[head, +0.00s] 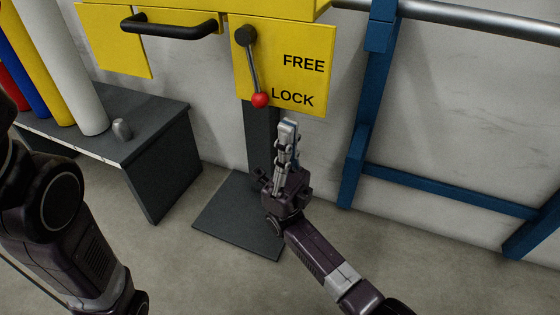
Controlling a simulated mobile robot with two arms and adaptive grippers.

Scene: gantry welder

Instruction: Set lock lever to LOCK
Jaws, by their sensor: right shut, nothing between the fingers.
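The lock lever (254,68) is on a yellow panel (305,45). It has a dark round pivot at the top, a thin grey rod and a red ball knob (261,100) at its lower end. The lever hangs down, tilted slightly right, with the knob beside the printed word LOCK (293,97). The word FREE (303,64) is printed above it. My right gripper (288,126) is shut and empty, pointing up, just below and right of the knob in the picture, with a visible gap. My left gripper is not in view; only part of my left arm shows.
A black handle (170,28) sticks out left of the lever. A dark bench (150,145) at left holds coloured cylinders and a small grey knob-like piece (122,129). A blue frame (370,100) stands at right. A dark post and base plate (235,220) are below the panel.

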